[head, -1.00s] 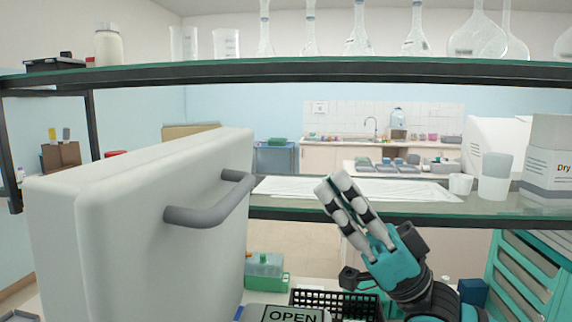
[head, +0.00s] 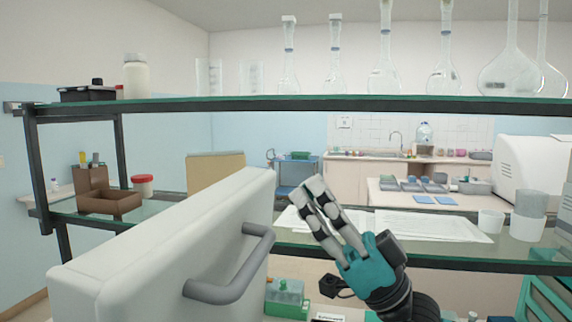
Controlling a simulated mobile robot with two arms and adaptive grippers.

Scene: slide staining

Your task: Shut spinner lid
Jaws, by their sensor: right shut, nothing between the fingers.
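The spinner lid (head: 150,245) is a thick pale-grey slab standing raised and tilted at the lower left in the head view. A grey bar handle (head: 240,270) is on its right face. My right gripper (head: 318,188), with a teal palm and grey-and-black fingers, is to the right of the lid and handle. It points up and left, its fingers shut and empty, apart from the handle. The spinner's body is below the picture and hidden. My left gripper is not in view.
A glass shelf (head: 400,104) with flasks crosses above. A lower shelf (head: 440,263) holding papers and cups lies behind my right gripper. A green box (head: 287,297) sits below, right of the lid.

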